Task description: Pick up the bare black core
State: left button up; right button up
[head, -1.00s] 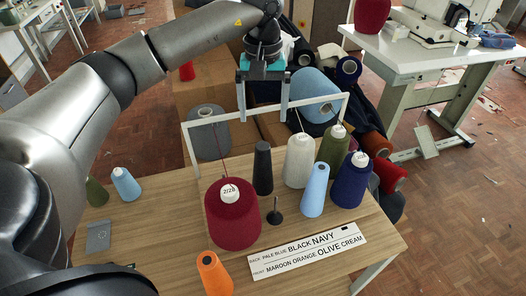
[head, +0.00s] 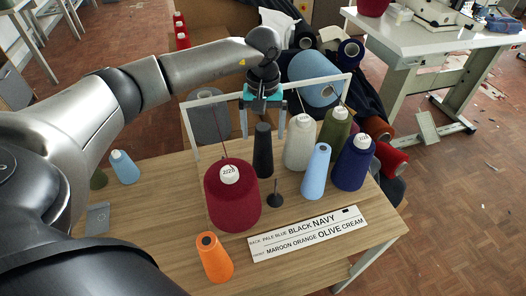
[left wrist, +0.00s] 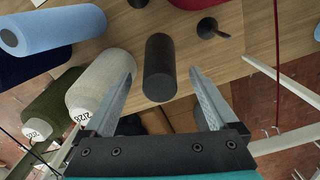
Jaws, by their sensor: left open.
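The bare black core (head: 263,150) is a dark, slightly tapered cylinder upright on the wooden table, between the maroon and cream cones. My left gripper (head: 264,122) is open, behind and above the core, with its fingers pointing down on either side of the core's top as seen from the head. In the left wrist view the black core (left wrist: 159,68) lies between the two fingers of my left gripper (left wrist: 168,100), mostly beyond their tips, and I see no contact. My right gripper is not in view.
The maroon cone (head: 232,200), cream cone (head: 299,142) and pale blue cone (head: 316,172) stand close around the core. A white frame (head: 330,80) with threads rises behind. A small black spindle (head: 275,198), an orange cone (head: 214,258) and a label card (head: 310,234) are in front.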

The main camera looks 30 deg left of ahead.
aim_at(263, 150)
pick_arm(q)
notch_tip(263, 150, down, 3)
jog(key=shift+f, duration=0.1)
grip_shut()
dwell(0.7)
